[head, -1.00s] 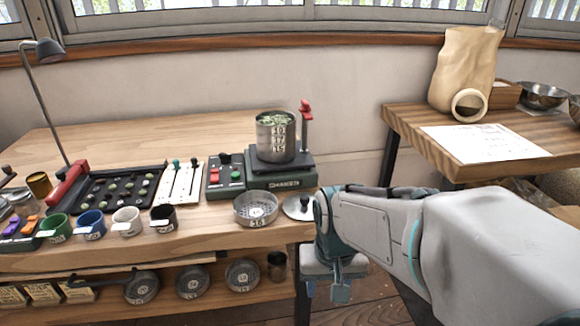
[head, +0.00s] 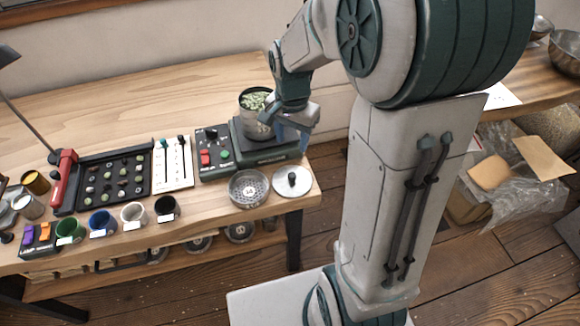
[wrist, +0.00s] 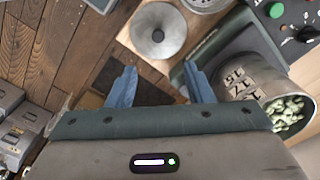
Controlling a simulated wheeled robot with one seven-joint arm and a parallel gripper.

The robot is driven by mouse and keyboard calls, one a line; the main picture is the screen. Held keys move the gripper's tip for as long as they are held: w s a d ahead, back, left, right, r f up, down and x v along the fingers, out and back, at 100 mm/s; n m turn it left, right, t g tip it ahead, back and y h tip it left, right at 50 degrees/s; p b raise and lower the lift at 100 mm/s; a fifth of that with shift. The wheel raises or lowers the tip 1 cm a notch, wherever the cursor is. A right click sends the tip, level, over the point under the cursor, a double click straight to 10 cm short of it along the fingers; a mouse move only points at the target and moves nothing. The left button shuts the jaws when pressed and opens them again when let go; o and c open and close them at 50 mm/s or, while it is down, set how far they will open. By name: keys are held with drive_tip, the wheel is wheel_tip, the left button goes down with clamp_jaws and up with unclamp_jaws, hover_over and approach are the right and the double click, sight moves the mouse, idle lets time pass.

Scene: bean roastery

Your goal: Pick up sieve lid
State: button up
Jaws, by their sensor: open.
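The sieve lid (head: 293,182) is a round pale metal disc with a dark knob, lying flat at the table's front right corner. In the wrist view the lid (wrist: 158,30) shows whole at the top, ahead of my fingers. My gripper (head: 292,130) is up by the scale, behind and above the lid, apart from it. In the wrist view my gripper (wrist: 157,88) has its two blue fingers apart with nothing between them. The sieve (head: 249,188), a perforated round pan, sits just left of the lid.
A metal can of green beans (head: 256,112) stands on the dark scale (head: 262,148), close beside my gripper. A bean tray (head: 115,180) and several colored cups lie to the left.

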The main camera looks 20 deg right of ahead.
sight(292, 175)
drive_tip(key=f, duration=1.3)
drive_tip(key=shift+s+f+b, duration=0.2)
drive_tip(key=shift+f+b, duration=0.05)
drive_tip(key=shift+b, duration=0.15)
clamp_jaws()
